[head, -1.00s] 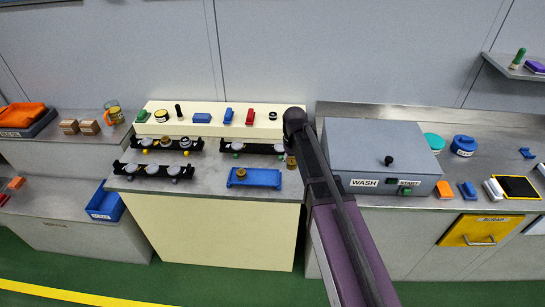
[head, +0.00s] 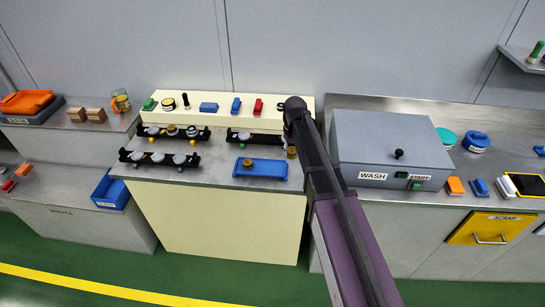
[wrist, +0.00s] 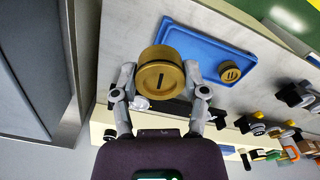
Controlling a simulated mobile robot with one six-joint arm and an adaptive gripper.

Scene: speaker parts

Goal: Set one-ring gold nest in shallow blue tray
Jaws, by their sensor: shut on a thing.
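My gripper (wrist: 160,92) is shut on a gold nest (wrist: 158,60), a round gold piece with a single dark bar on the face towards the wrist camera. In the head view this held nest (head: 291,152) shows beside my arm, just right of the shallow blue tray (head: 272,171). My gripper's fingers are hidden behind the arm there. In the wrist view the blue tray (wrist: 195,50) lies beyond the held nest, which overlaps its edge in the picture. A second gold nest (wrist: 229,72) with two dark bars sits in the tray; it also shows in the head view (head: 247,162).
Black racks with round parts stand left of the tray (head: 158,158) and behind it (head: 250,137). A cream ledge (head: 220,119) with small coloured items runs along the back. A grey wash box (head: 390,140) stands right of my arm.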

